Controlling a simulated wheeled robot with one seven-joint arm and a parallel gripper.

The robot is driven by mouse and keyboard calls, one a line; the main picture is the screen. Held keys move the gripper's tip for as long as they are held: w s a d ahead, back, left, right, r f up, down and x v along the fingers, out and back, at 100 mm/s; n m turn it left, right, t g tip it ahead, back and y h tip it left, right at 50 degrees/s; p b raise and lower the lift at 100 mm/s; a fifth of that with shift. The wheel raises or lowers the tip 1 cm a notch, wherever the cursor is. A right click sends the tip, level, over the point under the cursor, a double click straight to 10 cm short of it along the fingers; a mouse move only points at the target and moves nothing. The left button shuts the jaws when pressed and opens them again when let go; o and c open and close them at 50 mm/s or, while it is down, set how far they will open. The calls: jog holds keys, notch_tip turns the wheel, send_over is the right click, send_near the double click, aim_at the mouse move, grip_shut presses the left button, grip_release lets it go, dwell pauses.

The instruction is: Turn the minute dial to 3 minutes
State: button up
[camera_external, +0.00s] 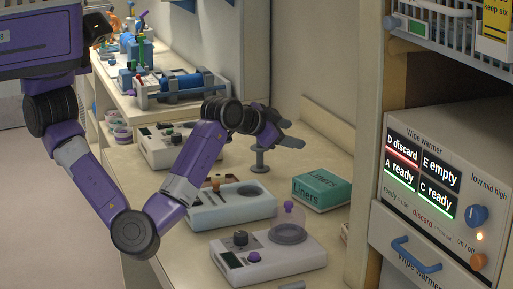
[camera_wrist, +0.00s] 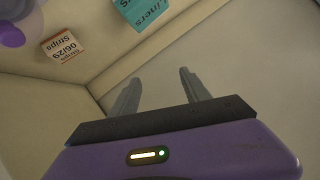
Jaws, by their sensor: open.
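The nearest device on the counter is a white unit (camera_external: 285,265) with a small dark display, a black dial (camera_external: 240,238), a purple button and a clear dome with a purple knob. I cannot read markings around the dial, so I cannot tell its setting or whether it is the minute dial. My gripper (camera_external: 294,137) is above the counter, well behind and above this unit, touching nothing that I can see. In the wrist view my gripper (camera_wrist: 160,76) has its two grey fingers apart with nothing between them. Part of a purple knob (camera_wrist: 10,34) shows at that view's upper left.
A teal liners box (camera_external: 321,190) stands right of the devices; it also shows in the wrist view (camera_wrist: 142,10). A strips box (camera_wrist: 63,46) is nearby. Another pale unit (camera_external: 230,207) and a grey stand (camera_external: 260,158) are behind. A wipe warmer (camera_external: 450,190) bounds the right.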

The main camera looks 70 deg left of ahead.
jog(key=s+d+f+m+g+h, duration=0.1)
jog(key=s+d+f+g, duration=0.2)
jog(key=s+d+f+m+g+h, duration=0.1)
jog(key=s+d+f+g+h, duration=0.1)
jog(key=s+d+f+g, duration=0.1)
jog(key=shift+s+d+f, duration=0.35)
jog(key=shift+f, duration=0.2)
jog(key=s+d+f+m+g, duration=0.1)
jog(key=s+f+g, duration=0.2)
jog(key=s, duration=0.2)
jog(key=m+g+h, duration=0.1)
jog(key=m+g, duration=0.1)
jog(key=g, duration=0.1)
send_over(242, 233)
jog(key=shift+s+d+f, duration=0.2)
jog(key=shift+f, duration=0.55)
jog(key=shift+s+d+f, duration=0.1)
jog(key=shift+f, duration=0.1)
jog(key=f, duration=0.7)
jog(key=shift+w+a+f, duration=0.2)
grip_shut()
